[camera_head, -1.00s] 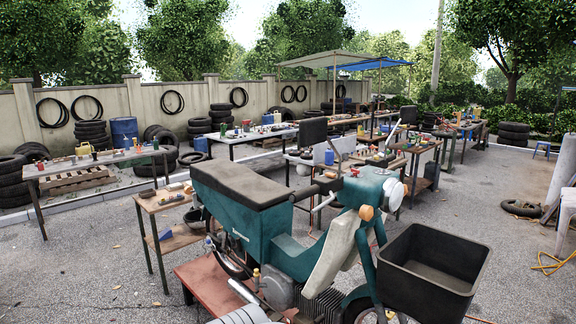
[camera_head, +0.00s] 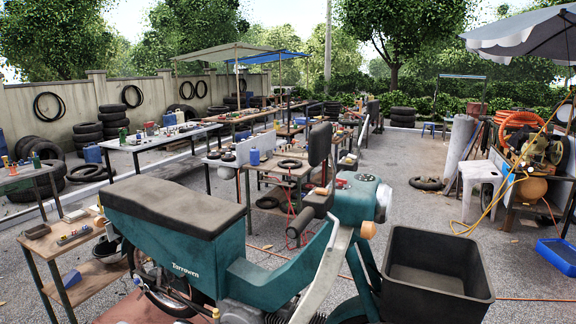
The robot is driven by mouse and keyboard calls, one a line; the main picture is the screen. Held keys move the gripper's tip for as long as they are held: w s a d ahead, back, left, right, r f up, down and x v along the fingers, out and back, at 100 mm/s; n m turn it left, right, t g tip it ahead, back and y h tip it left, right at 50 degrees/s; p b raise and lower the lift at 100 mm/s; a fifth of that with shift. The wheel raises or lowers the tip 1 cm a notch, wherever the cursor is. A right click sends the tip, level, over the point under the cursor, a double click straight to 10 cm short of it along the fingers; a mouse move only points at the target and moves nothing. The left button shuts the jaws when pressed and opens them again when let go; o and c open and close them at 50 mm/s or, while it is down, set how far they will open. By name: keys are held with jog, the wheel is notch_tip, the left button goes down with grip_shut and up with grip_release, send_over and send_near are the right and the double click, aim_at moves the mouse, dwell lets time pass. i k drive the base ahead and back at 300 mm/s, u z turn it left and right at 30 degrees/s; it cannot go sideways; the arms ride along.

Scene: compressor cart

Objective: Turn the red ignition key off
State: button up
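A teal moped (camera_head: 252,290) with a dark seat stands close in front of me. A small red spot (camera_head: 341,183) shows at the left edge of its teal headlamp housing (camera_head: 360,193). It is too small to tell whether it is a key. A compressor cart (camera_head: 535,165) stands at the right, with a yellow and dark machine, an orange tank and a coiled orange hose. No red ignition key can be made out on it at this distance. My gripper is not in view.
A white plastic stool (camera_head: 480,185), a flat tyre (camera_head: 427,183) and a blue tray (camera_head: 560,252) stand around the cart. Yellow hose lies on the ground. Open gravel lies between crate and cart. An umbrella (camera_head: 525,30) overhangs the right.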

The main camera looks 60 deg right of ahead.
aim_at(341, 181)
jog(key=i, duration=1.2)
jog(key=z, duration=2.4)
